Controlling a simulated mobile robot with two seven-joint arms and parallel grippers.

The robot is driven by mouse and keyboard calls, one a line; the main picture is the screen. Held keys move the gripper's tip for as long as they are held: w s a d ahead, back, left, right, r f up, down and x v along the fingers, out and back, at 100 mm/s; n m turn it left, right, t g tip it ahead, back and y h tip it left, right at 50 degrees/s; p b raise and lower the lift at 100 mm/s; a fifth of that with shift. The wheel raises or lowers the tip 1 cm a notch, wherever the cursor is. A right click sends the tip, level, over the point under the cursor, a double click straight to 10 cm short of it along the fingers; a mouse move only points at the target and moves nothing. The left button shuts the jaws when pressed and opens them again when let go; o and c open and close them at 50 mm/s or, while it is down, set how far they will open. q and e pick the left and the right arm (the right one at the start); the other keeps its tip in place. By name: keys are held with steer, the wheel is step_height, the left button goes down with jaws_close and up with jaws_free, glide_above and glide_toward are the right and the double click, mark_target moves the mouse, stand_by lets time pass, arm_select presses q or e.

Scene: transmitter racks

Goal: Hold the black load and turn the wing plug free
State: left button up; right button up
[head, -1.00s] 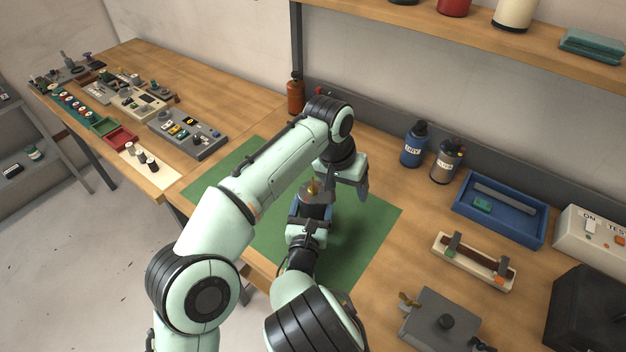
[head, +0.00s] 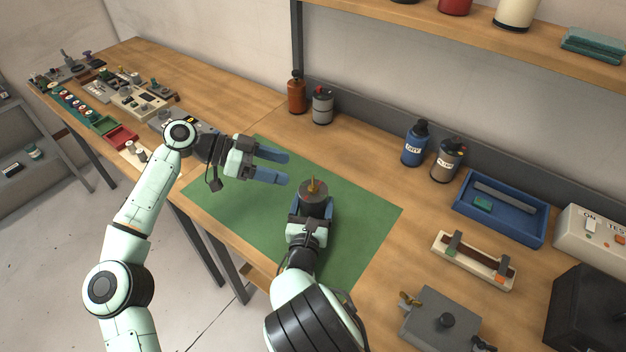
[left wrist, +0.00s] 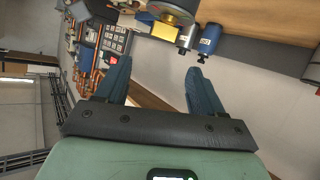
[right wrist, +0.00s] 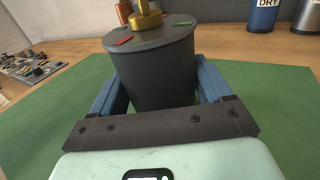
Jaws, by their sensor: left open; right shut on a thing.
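The black load (head: 316,205) is an upright dark cylinder above the green mat. The brass wing plug (head: 313,186) stands in the middle of its top; it also shows in the right wrist view (right wrist: 147,16), cut off by the upper edge. Red and green marks lie on the load's top there. My right gripper (head: 314,212) is shut around the sides of the load. My left gripper (head: 288,168) is open and empty, left of and behind the load, its fingers pointing right. It is clear of the plug.
The green mat (head: 365,225) is clear around the load. A blue tray (head: 500,226), a cream fixture (head: 472,262) and a grey box with a brass wing piece (head: 440,322) are to the right. Several bottles stand along the back wall. Small parts and trays cover the left bench.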

mark_target(313, 181)
arm_select(q)
steer(key=shift+m, duration=0.7)
steer(key=x, duration=0.4)
steer(key=f+x, duration=0.1)
steer(key=x, duration=0.4)
steer(key=shift+f, duration=0.2)
steer(key=c, duration=1)
